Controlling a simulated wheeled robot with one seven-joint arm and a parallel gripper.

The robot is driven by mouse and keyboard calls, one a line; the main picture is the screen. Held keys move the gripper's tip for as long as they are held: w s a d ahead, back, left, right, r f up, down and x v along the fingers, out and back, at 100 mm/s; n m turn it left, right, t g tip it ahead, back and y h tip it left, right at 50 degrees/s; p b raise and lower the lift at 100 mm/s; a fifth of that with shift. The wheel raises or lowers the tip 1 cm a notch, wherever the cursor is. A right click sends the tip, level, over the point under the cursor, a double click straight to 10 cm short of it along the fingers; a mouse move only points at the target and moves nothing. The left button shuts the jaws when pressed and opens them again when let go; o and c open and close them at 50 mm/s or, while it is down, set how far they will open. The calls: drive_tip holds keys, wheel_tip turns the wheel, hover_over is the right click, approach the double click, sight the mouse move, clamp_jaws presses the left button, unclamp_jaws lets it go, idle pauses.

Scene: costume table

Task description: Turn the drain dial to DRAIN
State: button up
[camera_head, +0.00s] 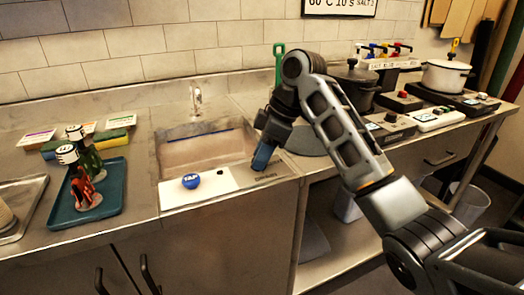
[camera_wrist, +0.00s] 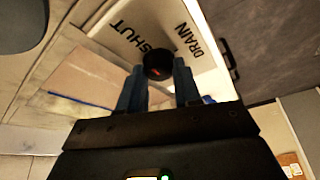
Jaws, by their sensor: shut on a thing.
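The drain dial (camera_wrist: 157,60) is a round black knob with a small red mark, on a pale plate (camera_wrist: 205,58) lettered SHUT and DRAIN. In the wrist view, SHUT is left of the dial and DRAIN is to its upper right. I cannot tell which word the red mark points at. My gripper (camera_wrist: 160,72) has its two blue fingers on either side of the dial and is shut on it. In the head view my gripper (camera_head: 262,158) points down at the sink's front right corner and hides the dial.
Pots and hotplates (camera_head: 450,100) stand at right.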

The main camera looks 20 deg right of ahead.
drive_tip(key=m+p, duration=0.1)
drive_tip(key=p, duration=0.1)
drive_tip(key=m+t+h+p, duration=0.1)
drive_tip(key=m+p, duration=0.1)
drive_tip(key=p, duration=0.1)
drive_tip(key=shift+s+a+r+m, duration=0.1)
drive_tip(key=shift+s+r+m, duration=0.1)
drive_tip(key=shift+r+m, duration=0.15)
drive_tip(key=m+h+p, duration=0.1)
drive_tip(key=m+p, duration=0.1)
drive_tip(key=p, duration=0.1)
drive_tip(key=m+t+p, duration=0.1)
drive_tip(key=m+p, duration=0.2)
drive_tip(key=shift+s+a+m+h+p, duration=0.1)
drive_tip(key=shift+a+m+h+p, duration=0.15)
drive_tip(key=shift+h+p, duration=0.15)
drive_tip(key=m+p, duration=0.1)
drive_tip(key=m+h+p, duration=0.1)
drive_tip(key=m, duration=0.1)
drive_tip(key=shift+f+m+p, duration=0.25)
drive_tip(key=shift+m+p, duration=0.05)
drive_tip(key=shift+a+f+m+h, duration=0.15)
drive_tip(key=shift+m+h, duration=0.85)
drive_tip(key=shift+m, duration=1.1)
drive_tip(key=o, duration=1)
drive_tip(key=shift+o, duration=0.2)
drive_tip(key=v, duration=0.7)
drive_tip(key=shift+r+b, duration=0.3)
drive_tip(key=shift+r, duration=0.1)
